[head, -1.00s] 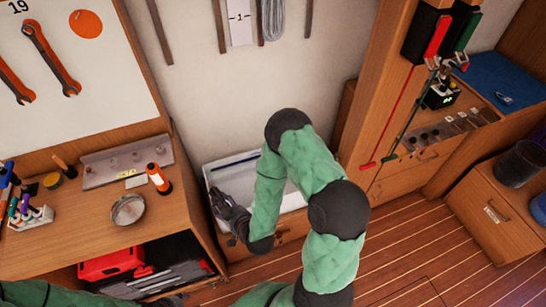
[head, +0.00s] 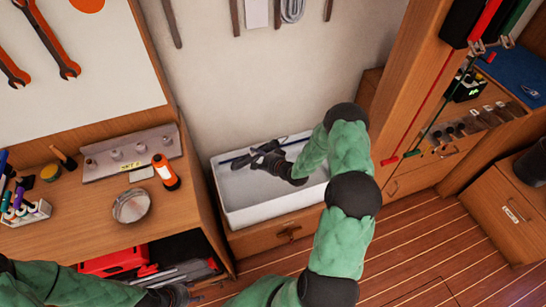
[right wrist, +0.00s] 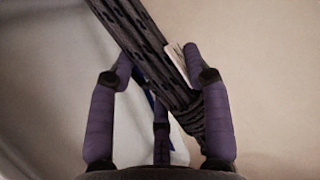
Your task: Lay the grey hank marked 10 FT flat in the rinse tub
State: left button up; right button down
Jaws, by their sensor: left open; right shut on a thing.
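The white rinse tub (head: 236,205) stands against the wall on a wooden drawer unit. My right gripper (head: 262,156) is over the back part of the tub. In the right wrist view its purple fingers (right wrist: 160,85) are shut on a dark grey patterned hank (right wrist: 150,45), which runs at a slant between them. A pale tag (right wrist: 177,62) sits beside the hank; its marking cannot be read. I cannot tell whether the hank touches the tub. My left gripper (head: 170,296) is open, low at the bottom edge, partly cut off.
A light grey hank (head: 292,10) hangs on the wall above the tub. The workbench (head: 90,225) at left holds a round metal dish (head: 132,205) and an orange-black bottle (head: 166,172). A wooden post with red and green lines stands right of the tub.

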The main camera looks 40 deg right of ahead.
jog(key=d+f+m+t+b, duration=0.1)
jog(key=d+f+m, duration=0.25)
jog(key=d, duration=0.45)
notch_tip(320, 180, down, 10)
jog(key=b, duration=0.7)
jog(key=shift+s+a+f+b, duration=0.2)
jog(key=shift+s+f+b, duration=0.05)
jog(key=shift+b, duration=0.15)
jog(key=shift+n, duration=0.25)
jog(key=shift+c, duration=2.3)
grip_release()
jog(key=shift+s, duration=0.1)
jog(key=v, duration=1.2)
